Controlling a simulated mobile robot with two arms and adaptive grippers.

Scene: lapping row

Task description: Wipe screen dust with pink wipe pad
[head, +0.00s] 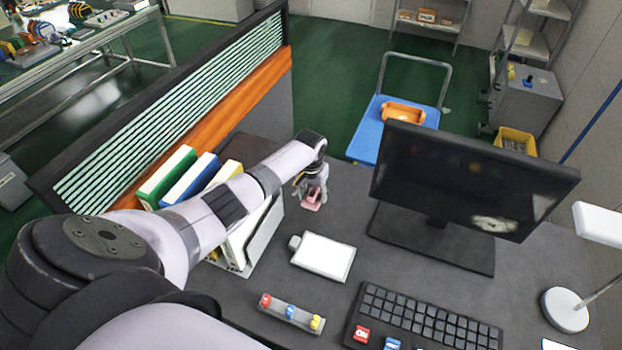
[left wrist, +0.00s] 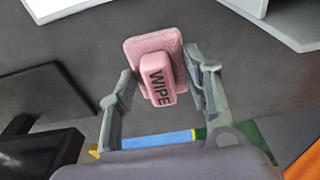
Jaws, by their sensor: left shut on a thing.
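The pink wipe pad (head: 311,204) is between the fingers of my left gripper (head: 313,196), above the desk to the left of the monitor. In the left wrist view, the pad (left wrist: 157,80) reads WIPE on its raised grip, and both fingers of the left gripper (left wrist: 158,85) are shut on it. The black monitor screen (head: 450,175) stands on the right, apart from the pad. A pale dust patch (head: 495,225) lies low on the screen's right part. My right gripper is not in view.
Binders (head: 188,180) in a holder stand on the left beneath my arm. A white box-like item (head: 322,257), a tray of small coloured things (head: 290,313), a keyboard (head: 425,322) and a lamp (head: 566,308) occupy the desk (head: 240,293). Bare desk lies between pad and monitor base.

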